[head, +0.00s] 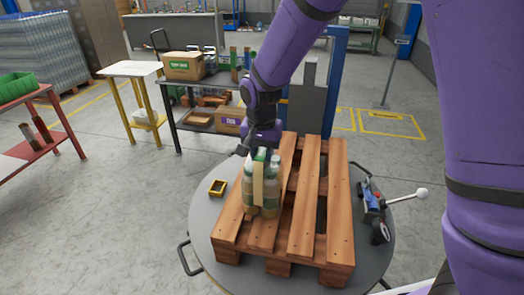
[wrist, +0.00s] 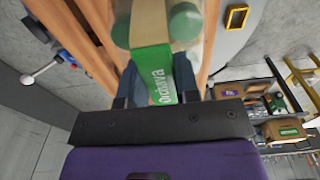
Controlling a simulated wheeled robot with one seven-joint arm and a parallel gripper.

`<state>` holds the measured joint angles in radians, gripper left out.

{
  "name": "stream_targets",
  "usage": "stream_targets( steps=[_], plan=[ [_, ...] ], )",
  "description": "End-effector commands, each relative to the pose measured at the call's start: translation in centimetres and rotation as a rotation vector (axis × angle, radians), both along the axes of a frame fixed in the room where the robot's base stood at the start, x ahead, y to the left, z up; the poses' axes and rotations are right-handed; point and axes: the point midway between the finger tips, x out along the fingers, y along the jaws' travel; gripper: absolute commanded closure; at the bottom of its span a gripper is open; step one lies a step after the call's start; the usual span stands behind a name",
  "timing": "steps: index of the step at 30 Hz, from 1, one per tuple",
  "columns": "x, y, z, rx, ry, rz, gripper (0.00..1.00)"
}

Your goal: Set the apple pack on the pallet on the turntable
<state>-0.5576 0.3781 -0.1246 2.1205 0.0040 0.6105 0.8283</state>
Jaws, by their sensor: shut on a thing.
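The apple pack (head: 258,190) is a bundle of pale bottles with green caps and a tan band. It is upright over the left slats of the wooden pallet (head: 304,222); I cannot tell whether its base touches them. In the wrist view its green Orchava label (wrist: 158,82) faces my gripper (wrist: 157,100). My gripper is shut on the pack from behind in the head view, and its fingertips are largely hidden. The pallet lies on the round grey turntable (head: 204,232), with its slats running away from me.
A small yellow-rimmed tray (head: 217,187) is on the turntable, left of the pallet. A blue device (head: 372,204) with a white-knobbed lever (head: 421,194) is at its right. A shelf rack (head: 190,115) with boxes stands behind, and a red table (head: 45,130) at far left.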

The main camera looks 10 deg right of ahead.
Motion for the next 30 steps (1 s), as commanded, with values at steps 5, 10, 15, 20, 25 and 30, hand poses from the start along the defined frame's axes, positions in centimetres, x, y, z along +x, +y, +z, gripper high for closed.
stream_targets(
  steps=[5, 10, 15, 20, 25, 30],
  plan=[
    [0.0, 0.0, -0.1, 0.000, 0.000, 0.000, 0.47],
    [0.0, 0.0, -0.1, 0.000, 0.000, 0.000, 0.45],
    [0.0, 0.0, 0.1, 0.001, -0.001, 0.000, 0.45],
    [0.0, 0.1, 1.9, 0.002, -0.004, 0.001, 0.45],
    [-0.2, 0.2, 5.2, 0.003, -0.005, 0.000, 0.45],
    [-0.4, 0.2, 8.4, 0.002, -0.003, -0.001, 0.45]
  ],
)
